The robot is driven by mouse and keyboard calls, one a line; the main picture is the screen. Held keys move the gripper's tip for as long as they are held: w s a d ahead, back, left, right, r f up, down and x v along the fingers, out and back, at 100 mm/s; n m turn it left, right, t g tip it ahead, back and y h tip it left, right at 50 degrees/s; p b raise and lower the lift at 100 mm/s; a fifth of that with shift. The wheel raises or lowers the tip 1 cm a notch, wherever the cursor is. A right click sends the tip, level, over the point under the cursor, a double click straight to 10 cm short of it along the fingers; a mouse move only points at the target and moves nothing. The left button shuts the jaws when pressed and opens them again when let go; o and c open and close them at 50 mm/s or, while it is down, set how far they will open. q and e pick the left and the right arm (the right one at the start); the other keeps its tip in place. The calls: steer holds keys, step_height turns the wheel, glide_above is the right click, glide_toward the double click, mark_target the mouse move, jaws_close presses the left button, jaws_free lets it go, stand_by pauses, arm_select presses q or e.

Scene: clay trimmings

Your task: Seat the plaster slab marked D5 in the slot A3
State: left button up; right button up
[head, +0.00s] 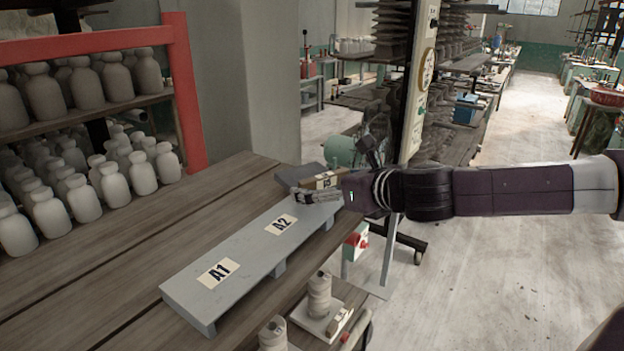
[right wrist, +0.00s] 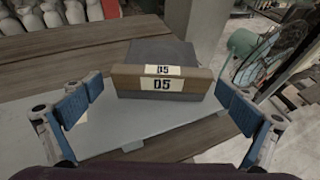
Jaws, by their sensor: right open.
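The slab marked D5 (right wrist: 163,84) has a brown front edge with D5 labels on its top and front, and a dark grey flat part (right wrist: 160,50) stretches behind it. In the head view it (head: 323,181) is at the far end of the grey board (head: 250,252), partly hidden by my right gripper. The board carries the labels A1 (head: 218,272) and A2 (head: 281,224); no A3 label shows. My right gripper (head: 308,192) is open, its blue-padded fingers on either side of the slab and apart from it in the wrist view. I cannot tell whether the slab is seated. My left gripper is out of view.
The board lies on a wooden table (head: 130,235). A red-framed rack (head: 185,95) with many grey bottles stands at the left. A small tray (head: 325,318) with a bottle-like piece stands at the front. A fan (head: 372,140) and machinery are beyond the table.

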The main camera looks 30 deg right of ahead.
mark_target(310, 175)
steer(key=shift+w+d+f, duration=0.1)
steer(key=shift+w+f, duration=0.05)
steer(key=shift+w, duration=0.15)
steer(key=shift+w+f, duration=0.1)
steer(key=shift+w, duration=0.1)
steer(key=shift+w+d+f, duration=0.1)
steer(key=shift+w+f, duration=0.05)
steer(key=shift+w, duration=0.15)
steer(key=shift+w+f, duration=0.25)
steer(key=shift+w, duration=0.4)
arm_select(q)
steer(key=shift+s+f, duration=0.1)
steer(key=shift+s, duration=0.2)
arm_select(e)
steer(key=shift+w, duration=0.3)
